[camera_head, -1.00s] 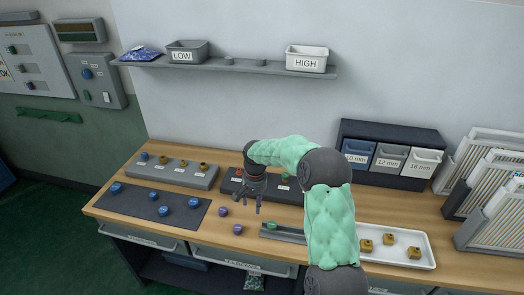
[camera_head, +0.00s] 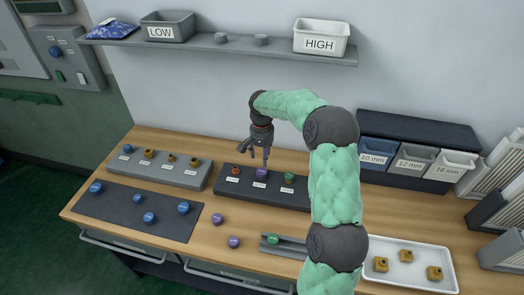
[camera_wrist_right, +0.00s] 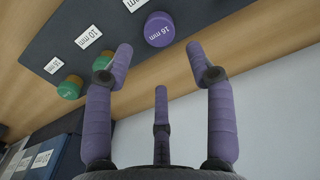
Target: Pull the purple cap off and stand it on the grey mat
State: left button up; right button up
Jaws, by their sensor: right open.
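A purple cap (camera_head: 261,174) sits in the middle of the dark block (camera_head: 240,190), between a red cap (camera_head: 236,170) and a green cap (camera_head: 289,178). It also shows in the right wrist view (camera_wrist_right: 159,29), beyond the fingertips. My right gripper (camera_head: 259,158) is above and behind this cap, fingers pointing down, open and empty. In the right wrist view its purple fingers (camera_wrist_right: 161,62) are spread apart, with nothing between them. The dark grey mat (camera_head: 120,208) lies at the left with several blue caps on it. My left gripper is out of view.
Two loose purple caps (camera_head: 217,219) (camera_head: 234,242) lie on the wooden table. A light grey block (camera_head: 190,178) stands behind the mat. A grey tray (camera_head: 290,248) with a green cap and a white tray (camera_head: 420,277) are at the front right. A shelf hangs above.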

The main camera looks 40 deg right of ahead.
aim_at(262, 171)
jog(key=shift+f+b, duration=0.3)
jog(key=shift+f, duration=0.1)
notch_tip(262, 171, down, 4)
jog(key=b, duration=0.3)
jog(key=shift+f, duration=0.1)
jog(key=shift+f+b, duration=0.85)
jog(key=shift+f, duration=1.1)
jog(key=c, duration=1.1)
jog(key=shift+r, duration=0.2)
jog(key=shift+r+p, duration=0.3)
jog(key=shift+p, duration=0.15)
